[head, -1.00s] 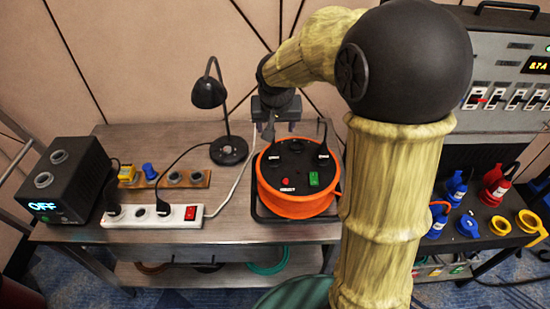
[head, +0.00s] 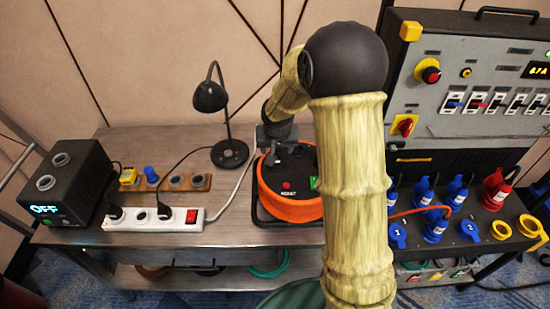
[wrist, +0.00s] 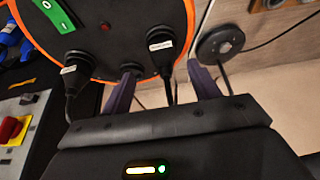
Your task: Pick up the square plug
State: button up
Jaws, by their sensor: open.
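A small yellow block-shaped plug (head: 128,176) sits at the left end of the wooden socket strip (head: 203,184), left of a round blue plug (head: 151,173). Black plugs sit in the top of the orange cable reel (head: 290,210). In the wrist view, one labelled black plug (wrist: 160,46) is between and beyond my two purple fingertips, and another (wrist: 74,66) is to the left. My gripper (wrist: 162,70) is open and appears to hold nothing. In the head view it is over the reel's back edge, largely hard to make out. I cannot tell which plug is the square one.
A desk lamp (head: 229,153) stands close left of the reel. A white power strip (head: 180,218) and a dark box reading OFF (head: 66,185) are farther left. A breaker panel (head: 465,85) with blue and red plugs stands at the right. Loose cords cross the table.

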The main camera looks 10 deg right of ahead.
aim_at(275, 154)
jog(key=shift+f, duration=0.1)
jog(key=shift+a+p+x, duration=0.15)
jog(key=shift+p+x, duration=0.05)
jog(key=shift+x, duration=1.05)
jog(key=shift+a+p+x, duration=0.15)
jog(key=shift+x, duration=1.15)
jog(key=c, duration=1.2)
notch_tip(275, 154, up, 10)
jog(key=shift+r, duration=0.1)
